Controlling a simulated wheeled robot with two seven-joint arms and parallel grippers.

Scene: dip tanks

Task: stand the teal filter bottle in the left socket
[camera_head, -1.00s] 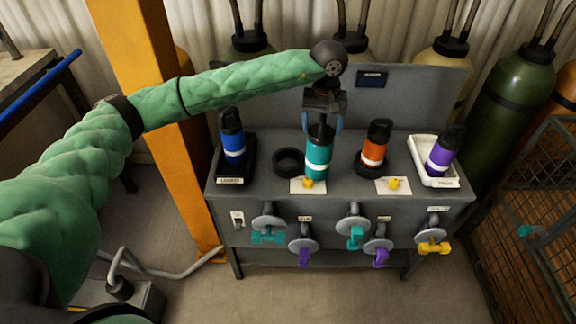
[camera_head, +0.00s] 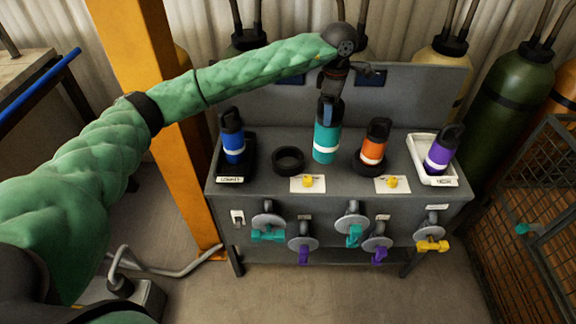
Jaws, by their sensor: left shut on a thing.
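The teal filter bottle (camera_head: 326,141), with a white band and dark top, is upright between the two ring sockets. My left gripper (camera_head: 331,98) is shut on its top from above, and the arm reaches over from the left. Its base looks raised or set a little back; I cannot tell exactly how far it is above the bench. The left socket (camera_head: 289,160), a black ring, is empty, just left of the bottle and apart from it. The right socket (camera_head: 369,166) holds an orange bottle (camera_head: 374,141). My right gripper is not in view.
A blue bottle (camera_head: 233,136) stands in a black tray (camera_head: 222,170) on the left. A purple bottle (camera_head: 443,150) stands in a white tray (camera_head: 420,148) on the right. The bench (camera_head: 340,188) has a back panel (camera_head: 420,95) and several valves in front.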

